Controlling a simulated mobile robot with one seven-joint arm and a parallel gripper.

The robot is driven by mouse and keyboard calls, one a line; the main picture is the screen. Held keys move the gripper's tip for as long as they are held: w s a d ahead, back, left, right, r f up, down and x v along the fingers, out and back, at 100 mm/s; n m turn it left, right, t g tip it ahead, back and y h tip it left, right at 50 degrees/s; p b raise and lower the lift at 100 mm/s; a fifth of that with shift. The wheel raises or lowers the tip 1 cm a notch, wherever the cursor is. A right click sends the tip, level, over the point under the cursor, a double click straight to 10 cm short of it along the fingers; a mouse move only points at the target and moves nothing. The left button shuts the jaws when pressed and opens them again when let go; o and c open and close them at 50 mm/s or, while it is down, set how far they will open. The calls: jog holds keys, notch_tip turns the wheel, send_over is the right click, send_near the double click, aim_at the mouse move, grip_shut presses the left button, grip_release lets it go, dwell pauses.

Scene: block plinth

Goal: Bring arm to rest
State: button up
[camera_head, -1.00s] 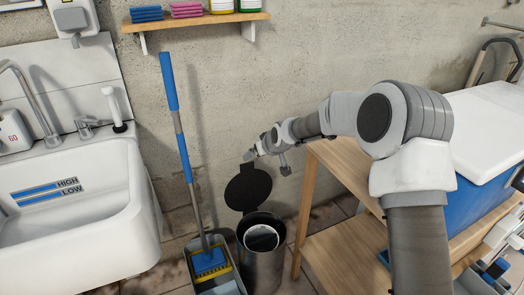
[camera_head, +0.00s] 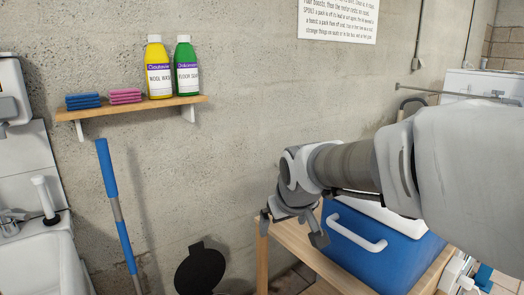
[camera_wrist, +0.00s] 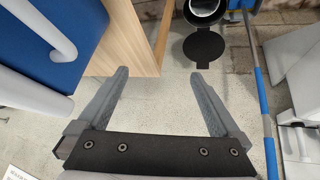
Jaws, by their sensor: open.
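My gripper (camera_head: 291,226) hangs at the end of my arm in the head view, in front of the wooden table and the blue cooler. In the wrist view my gripper (camera_wrist: 160,85) has its two fingers wide apart with nothing between them. The fingers point towards the floor and the wall area, clear of the black bin lid (camera_wrist: 204,46). The arm is bent and stretches in from the right of the head view.
A blue cooler (camera_head: 365,250) with a white handle stands on a wooden table (camera_head: 285,232) close to my gripper. The open bin lid (camera_head: 200,270) and a blue-handled broom (camera_head: 107,170) are to the left. A wall shelf (camera_head: 140,107) holds bottles and sponges.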

jog(key=s+d+m, duration=0.1)
jog(key=s+d, duration=0.2)
jog(key=s, duration=0.4)
jog(key=s+d+m+g+h+p, duration=0.1)
jog(key=s+d+m, duration=0.15)
jog(key=s, duration=0.55)
jog(key=s+d+m, duration=0.1)
jog(key=s+d, duration=0.3)
jog(key=s, duration=0.3)
notch_tip(320, 180, up, 20)
jog(key=p, duration=1.9)
jog(key=shift+f+n, duration=0.1)
jog(key=shift+n, duration=0.15)
